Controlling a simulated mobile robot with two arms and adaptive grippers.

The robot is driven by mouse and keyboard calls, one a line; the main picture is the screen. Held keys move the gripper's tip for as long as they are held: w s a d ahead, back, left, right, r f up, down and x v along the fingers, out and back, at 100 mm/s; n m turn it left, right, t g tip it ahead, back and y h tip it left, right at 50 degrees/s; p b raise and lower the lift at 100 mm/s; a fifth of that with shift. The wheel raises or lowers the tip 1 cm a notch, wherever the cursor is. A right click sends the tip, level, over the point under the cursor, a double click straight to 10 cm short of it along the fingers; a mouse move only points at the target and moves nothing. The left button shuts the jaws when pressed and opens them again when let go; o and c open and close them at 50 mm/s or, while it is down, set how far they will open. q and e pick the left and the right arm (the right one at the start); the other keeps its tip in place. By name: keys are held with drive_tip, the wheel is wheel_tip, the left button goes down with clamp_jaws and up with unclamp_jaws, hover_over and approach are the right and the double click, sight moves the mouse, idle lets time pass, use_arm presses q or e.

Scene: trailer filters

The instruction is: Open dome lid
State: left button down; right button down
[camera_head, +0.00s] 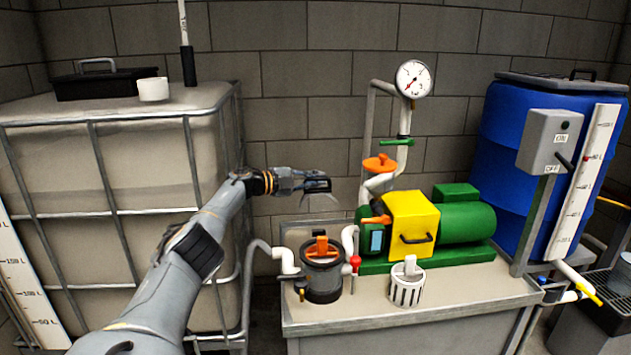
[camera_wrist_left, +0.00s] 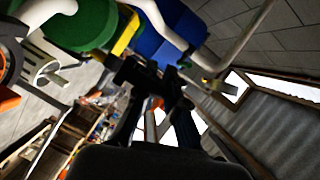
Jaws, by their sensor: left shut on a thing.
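My left gripper (camera_head: 318,185) is up in the air in front of the block wall, above the dark filter housing. It is shut on what looks like the clear dome lid (camera_head: 320,202), seen only as a thin pale curved outline below the fingers. The lid is clear of the housing. The filter housing (camera_head: 323,283) stands on the bench, with an orange handled part (camera_head: 322,247) on its top. In the left wrist view the dark fingers (camera_wrist_left: 152,88) are close together, and the lid cannot be made out there. My right gripper is not in view.
A white slotted basket (camera_head: 407,287) stands on the bench (camera_head: 440,301). Behind it are the green pump (camera_head: 466,222) with a yellow cover, and pipes with a gauge (camera_head: 413,79). A caged tank (camera_head: 110,170) stands left and a blue tank (camera_head: 508,133) right.

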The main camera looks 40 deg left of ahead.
use_arm(q)
drive_tip(key=c, duration=1.7)
unclamp_jaws()
drive_tip(key=shift+r, duration=0.1)
wheel_tip(320, 180, up, 10)
drive_tip(key=shift+d, duration=0.1)
